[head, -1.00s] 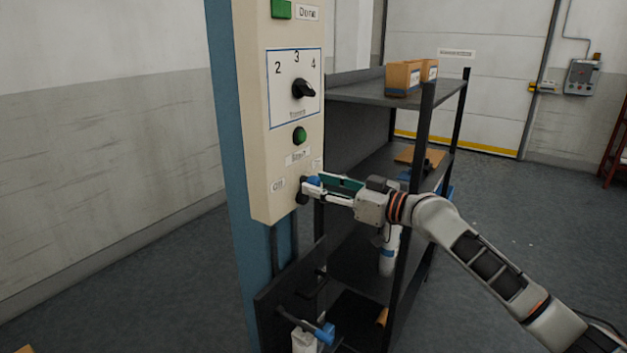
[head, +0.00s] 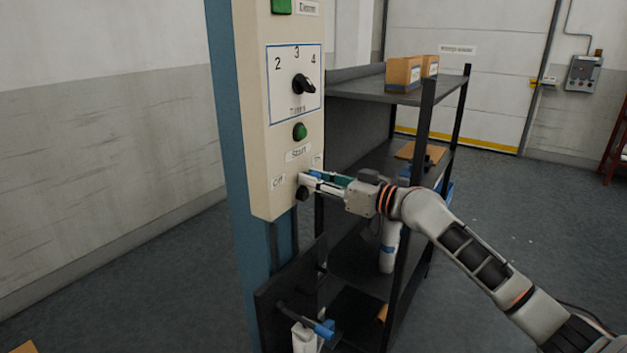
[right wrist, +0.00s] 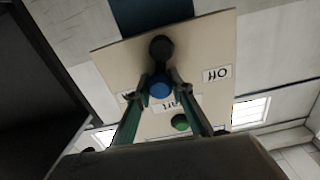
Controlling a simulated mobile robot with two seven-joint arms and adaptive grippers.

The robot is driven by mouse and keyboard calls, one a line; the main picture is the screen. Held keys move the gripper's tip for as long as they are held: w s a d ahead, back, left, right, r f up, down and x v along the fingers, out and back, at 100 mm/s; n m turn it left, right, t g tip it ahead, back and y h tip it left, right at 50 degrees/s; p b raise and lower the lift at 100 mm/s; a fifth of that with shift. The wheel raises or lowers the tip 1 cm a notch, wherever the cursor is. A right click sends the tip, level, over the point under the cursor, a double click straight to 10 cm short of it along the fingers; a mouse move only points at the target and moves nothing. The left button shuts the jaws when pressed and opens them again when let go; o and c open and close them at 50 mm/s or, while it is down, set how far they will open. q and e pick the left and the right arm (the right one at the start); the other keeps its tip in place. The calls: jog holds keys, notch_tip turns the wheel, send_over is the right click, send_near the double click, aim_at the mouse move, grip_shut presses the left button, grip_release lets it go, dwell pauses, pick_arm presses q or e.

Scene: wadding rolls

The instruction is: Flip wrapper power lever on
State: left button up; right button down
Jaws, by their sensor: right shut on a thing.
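The power lever has a blue knob (right wrist: 158,88) and a dark round pivot (right wrist: 161,48), low on the cream control box (head: 259,130). In the head view the pivot (head: 302,193) shows just below my fingers. My right gripper (head: 310,180) is shut on the lever's knob, with one finger on each side of it in the right wrist view (right wrist: 160,88). There the lever points from its pivot toward the green button. The "Off" label (head: 278,183) is left of the lever in the head view; another small label (head: 317,160) is above right, partly hidden in the wrist view.
A dial (head: 303,84) and green start button (head: 299,131) sit above the lever. A dark shelf rack (head: 375,99) with cardboard boxes (head: 403,73) stands close behind my right arm. A blue-ended bar (head: 324,330) juts out below.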

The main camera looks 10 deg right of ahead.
jog(key=m, duration=0.2)
jog(key=w+d+m, duration=0.1)
jog(key=m, duration=0.1)
jog(key=shift+f, duration=0.4)
jog(key=c, duration=1.7)
grip_release()
jog(key=v, duration=1.2)
